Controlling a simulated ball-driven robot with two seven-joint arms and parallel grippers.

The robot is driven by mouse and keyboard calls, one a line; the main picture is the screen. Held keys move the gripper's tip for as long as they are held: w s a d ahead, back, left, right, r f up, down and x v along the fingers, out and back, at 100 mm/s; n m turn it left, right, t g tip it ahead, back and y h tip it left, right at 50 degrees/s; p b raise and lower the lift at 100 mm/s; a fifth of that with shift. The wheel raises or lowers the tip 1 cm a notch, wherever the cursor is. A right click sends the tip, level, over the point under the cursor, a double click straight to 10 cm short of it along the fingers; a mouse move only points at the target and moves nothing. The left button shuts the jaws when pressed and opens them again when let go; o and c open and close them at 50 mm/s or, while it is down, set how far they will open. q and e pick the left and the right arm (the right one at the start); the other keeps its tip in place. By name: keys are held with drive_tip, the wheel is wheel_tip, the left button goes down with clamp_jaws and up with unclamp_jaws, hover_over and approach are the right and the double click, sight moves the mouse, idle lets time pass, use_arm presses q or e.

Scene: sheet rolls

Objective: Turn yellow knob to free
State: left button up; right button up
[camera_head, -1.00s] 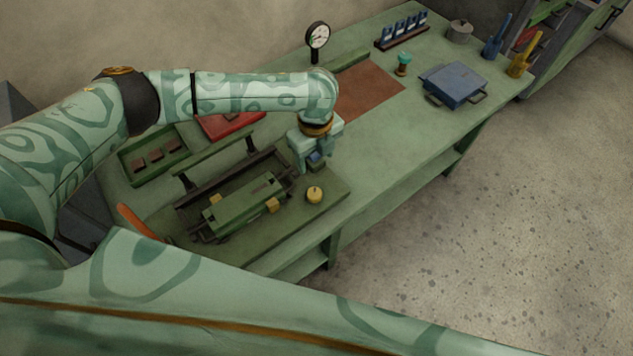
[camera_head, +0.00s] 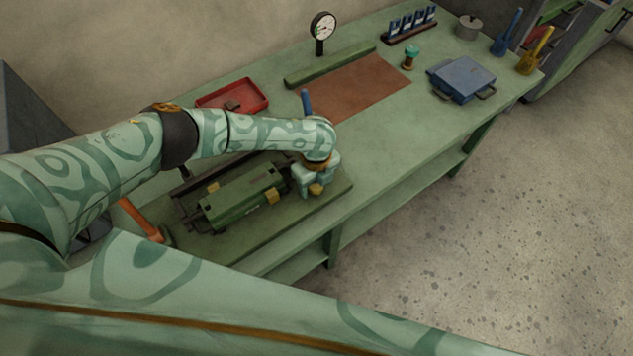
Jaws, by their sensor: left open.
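The yellow knob (camera_head: 316,189) stands near the right front corner of the dark green base plate (camera_head: 262,232) on the bench. My left gripper (camera_head: 315,184) is open, directly over the knob, with its fingers low around or just beside it. The gripper body hides part of the knob, and I cannot tell whether the fingers touch it. The green sheet-roll machine (camera_head: 240,197) with yellow blocks lies to the left of the knob. My right arm crosses the bottom of the view, and its gripper is out of view.
An orange handle (camera_head: 141,218) sticks up at the machine's left end. A red tray (camera_head: 234,96), a blue handle (camera_head: 306,103), a dial gauge (camera_head: 322,27) and a green bar (camera_head: 331,66) stand behind. A blue case (camera_head: 462,79) is at right.

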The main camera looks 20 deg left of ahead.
use_arm(q)
drive_tip(key=c, duration=0.9)
drive_tip(key=shift+c, duration=0.4)
use_arm(e)
drive_tip(key=shift+d, duration=0.4)
use_arm(q)
drive_tip(key=shift+n, duration=0.3)
use_arm(e)
drive_tip(key=shift+w+d+r, duration=0.1)
drive_tip(key=shift+r, duration=0.1)
use_arm(q)
drive_tip(key=n+p, duration=0.2)
drive_tip(key=n, duration=0.1)
drive_tip(key=shift+r+n, duration=0.15)
drive_tip(key=shift+n, duration=0.15)
drive_tip(key=n+p, duration=0.2)
drive_tip(key=n, duration=0.2)
drive_tip(key=n+p, duration=0.1)
drive_tip(key=n, duration=0.4)
drive_tip(key=shift+w+d+n+p, duration=0.1)
drive_tip(key=shift+n+p, duration=0.6)
drive_tip(key=shift+n, duration=1.6)
use_arm(e)
wheel_tip(320, 180, up, 6)
drive_tip(key=shift+w, duration=0.3)
use_arm(q)
drive_tip(key=shift+w, duration=0.1)
